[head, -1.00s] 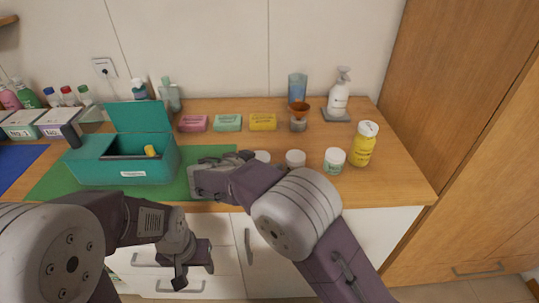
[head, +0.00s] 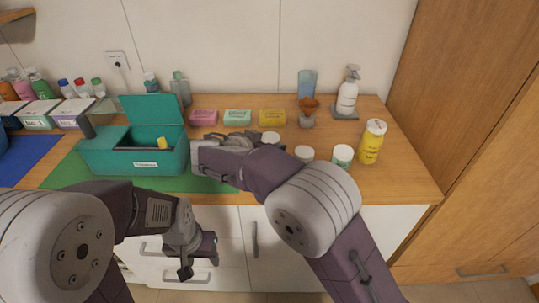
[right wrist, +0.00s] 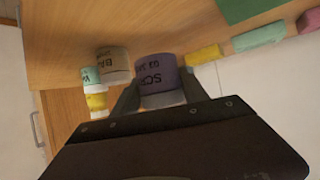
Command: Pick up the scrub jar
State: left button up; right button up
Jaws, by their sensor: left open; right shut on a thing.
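The scrub jar has a white lid (head: 271,137) in the head view, partly hidden by my right gripper. In the right wrist view it shows a purple label with "SCR" lettering (right wrist: 158,75), upside down between the fingers. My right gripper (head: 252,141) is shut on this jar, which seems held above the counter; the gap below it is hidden. My left gripper (head: 200,261) is open and empty, low in front of the drawers, away from the jar.
Two other white-lidded jars (head: 304,153) (head: 342,154) and a yellow bottle (head: 372,142) stand to the right. A teal box (head: 135,158) stands open on a green mat (head: 66,174) at left.

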aim_at(270, 138)
notch_tip(270, 138, up, 23)
jog(key=p, duration=0.6)
jog(key=shift+p, duration=0.4)
